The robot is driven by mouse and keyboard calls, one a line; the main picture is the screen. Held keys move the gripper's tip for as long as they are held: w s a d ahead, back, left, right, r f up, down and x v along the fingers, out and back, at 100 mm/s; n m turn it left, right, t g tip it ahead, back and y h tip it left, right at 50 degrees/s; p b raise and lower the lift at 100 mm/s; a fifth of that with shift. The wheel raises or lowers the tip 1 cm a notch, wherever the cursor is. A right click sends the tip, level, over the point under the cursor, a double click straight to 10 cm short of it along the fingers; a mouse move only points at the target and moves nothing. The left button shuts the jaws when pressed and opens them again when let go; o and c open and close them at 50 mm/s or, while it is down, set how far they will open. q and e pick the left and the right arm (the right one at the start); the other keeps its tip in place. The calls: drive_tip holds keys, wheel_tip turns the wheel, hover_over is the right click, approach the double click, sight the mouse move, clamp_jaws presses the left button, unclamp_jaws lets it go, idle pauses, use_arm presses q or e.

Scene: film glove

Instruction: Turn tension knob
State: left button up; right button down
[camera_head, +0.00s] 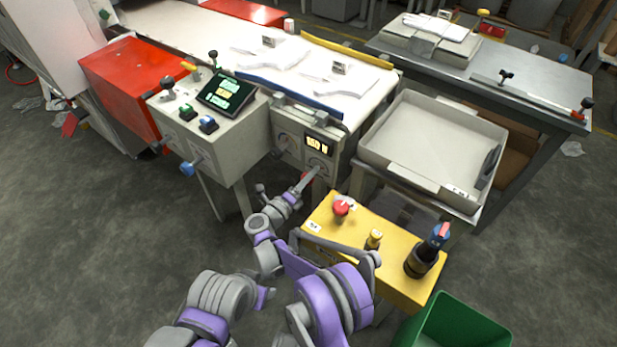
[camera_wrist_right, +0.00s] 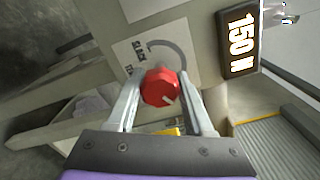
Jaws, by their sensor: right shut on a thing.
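The tension knob is a red faceted knob (camera_wrist_right: 160,88) with a white pointer mark, on the front panel of the grey control box (camera_head: 291,160). In the right wrist view it sits between the two fingers of my right gripper (camera_wrist_right: 165,105), which is shut on it. A printed scale arc (camera_wrist_right: 172,50) lies behind the knob. In the head view my right gripper (camera_head: 308,178) reaches the lower panel and mostly hides the knob. Part of my left arm shows at the bottom, but its fingers are not visible.
A yellow stand (camera_head: 345,232) with a red button is close to the right of my right arm. A green bin (camera_head: 455,325) is at the lower right. A grey tray (camera_head: 430,140) stands right of the control box. A cabinet with a green-lit screen (camera_head: 227,95) stands left.

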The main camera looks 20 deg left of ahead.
drive_tip(key=shift+r, duration=0.1)
drive_tip(key=shift+c, duration=1.4)
unclamp_jaws()
use_arm(q)
drive_tip(key=shift+s, duration=0.1)
